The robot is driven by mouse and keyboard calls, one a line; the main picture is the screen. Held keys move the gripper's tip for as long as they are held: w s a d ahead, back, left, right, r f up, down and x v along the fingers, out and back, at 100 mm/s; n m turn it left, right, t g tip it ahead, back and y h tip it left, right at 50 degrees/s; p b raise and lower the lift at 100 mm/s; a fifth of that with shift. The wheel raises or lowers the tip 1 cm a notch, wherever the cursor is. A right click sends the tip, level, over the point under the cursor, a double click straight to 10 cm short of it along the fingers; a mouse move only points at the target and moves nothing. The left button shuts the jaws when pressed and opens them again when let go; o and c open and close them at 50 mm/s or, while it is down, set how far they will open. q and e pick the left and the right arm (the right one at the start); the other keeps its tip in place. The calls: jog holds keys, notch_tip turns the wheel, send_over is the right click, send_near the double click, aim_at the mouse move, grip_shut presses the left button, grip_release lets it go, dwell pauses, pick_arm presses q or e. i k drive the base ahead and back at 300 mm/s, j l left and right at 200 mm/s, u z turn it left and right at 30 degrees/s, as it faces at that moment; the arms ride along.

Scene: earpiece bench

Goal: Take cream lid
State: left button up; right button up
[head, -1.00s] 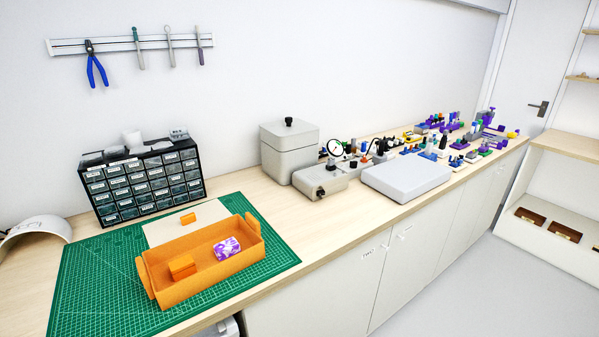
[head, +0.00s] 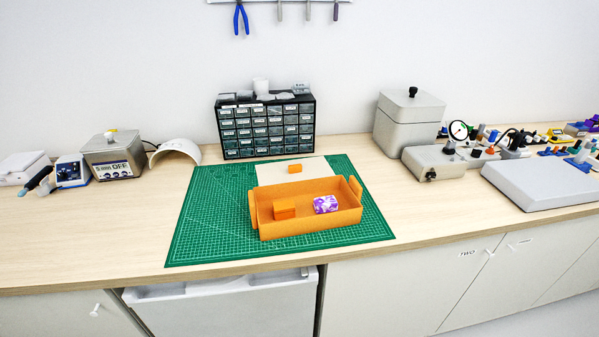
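The cream lid (head: 268,174) is a flat pale panel with a small orange block-shaped handle (head: 295,169) on it. It lies on the green cutting mat (head: 208,215), behind the orange open box (head: 310,222), which hides its front part. The box has raised tabs at both ends. Inside it are an orange block (head: 285,209) and a purple-and-white block (head: 325,204). Neither of my grippers shows in the head view.
A black drawer cabinet (head: 266,130) stands behind the mat. A grey lidded container (head: 408,125) and a low grey device (head: 440,163) stand to the right. A white curved cover (head: 176,150) and small devices stand left. Bare wood surrounds the mat.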

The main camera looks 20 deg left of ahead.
aim_at(309, 167)
jog(key=i+u, duration=0.75)
jog(key=i+l+u, duration=0.25)
jog(key=i+u, duration=0.15)
